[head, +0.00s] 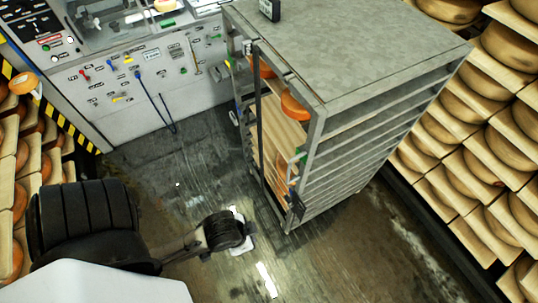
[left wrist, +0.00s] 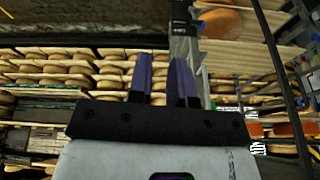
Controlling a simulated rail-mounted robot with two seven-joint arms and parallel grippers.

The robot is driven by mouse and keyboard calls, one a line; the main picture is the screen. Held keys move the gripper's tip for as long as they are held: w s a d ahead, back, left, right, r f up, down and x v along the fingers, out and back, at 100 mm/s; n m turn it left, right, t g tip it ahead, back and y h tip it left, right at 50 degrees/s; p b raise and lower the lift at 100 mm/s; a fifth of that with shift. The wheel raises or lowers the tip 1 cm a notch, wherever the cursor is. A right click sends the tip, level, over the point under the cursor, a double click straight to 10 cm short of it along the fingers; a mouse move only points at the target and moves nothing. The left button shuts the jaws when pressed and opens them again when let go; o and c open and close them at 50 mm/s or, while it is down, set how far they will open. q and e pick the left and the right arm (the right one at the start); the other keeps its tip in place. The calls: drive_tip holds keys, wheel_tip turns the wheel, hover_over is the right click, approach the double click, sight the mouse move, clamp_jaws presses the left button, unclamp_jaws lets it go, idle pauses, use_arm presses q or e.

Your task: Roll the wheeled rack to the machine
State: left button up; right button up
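The wheeled rack (head: 385,50) is a tall grey metal frame with a flat top, in the middle right of the head view. Orange cheese wheels (head: 293,106) sit on boards inside its open side. The machine (head: 140,75) is a pale panel with coloured knobs and levers at upper left. My left arm's wrist (head: 224,231) is low, left of the rack's near corner; its fingers are hidden in the head view. In the left wrist view my left gripper (left wrist: 160,80) has two purple fingers apart, with no object between them. A grey rack post (left wrist: 186,45) rises behind the right finger.
Shelves of cheese wheels (head: 480,110) stand close along the right, and more shelves (head: 15,160) stand at the left. The wet dark floor (head: 190,180) between rack and machine is mostly clear. A small dark box (head: 270,10) lies on the rack's top.

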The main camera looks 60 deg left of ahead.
use_arm(q)
drive_tip(key=o, duration=0.3)
drive_tip(key=s+a+f+b, duration=0.1)
drive_tip(key=a+f, duration=0.2)
drive_tip(key=s+a+f+g+y+b, duration=0.1)
drive_tip(key=a+f+b, duration=0.1)
drive_tip(key=s+a+f+m+y+b, duration=0.1)
drive_tip(key=a+f, duration=0.2)
drive_tip(key=shift+a+f+b, duration=0.3)
drive_tip(key=shift+a+f, duration=0.05)
drive_tip(key=shift+o, duration=0.2)
drive_tip(key=w+a+f+t+y+b, duration=0.1)
drive_tip(key=w+a+f+b, duration=0.15)
drive_tip(key=a+f, duration=0.4)
drive_tip(key=t+h, duration=0.7)
drive_tip(key=t, duration=0.7)
approach(289, 169)
drive_tip(key=shift+a+f+p+x, duration=0.1)
drive_tip(key=shift+f+p+x, duration=0.3)
drive_tip(key=shift+x, duration=1.35)
drive_tip(key=shift+a+f+p+x, duration=0.1)
drive_tip(key=shift+p+x, duration=0.5)
drive_tip(key=shift+x, duration=1.1)
drive_tip(key=shift+a+f+p+x, duration=0.15)
drive_tip(key=shift+p+x, duration=0.35)
drive_tip(key=shift+x, duration=1.25)
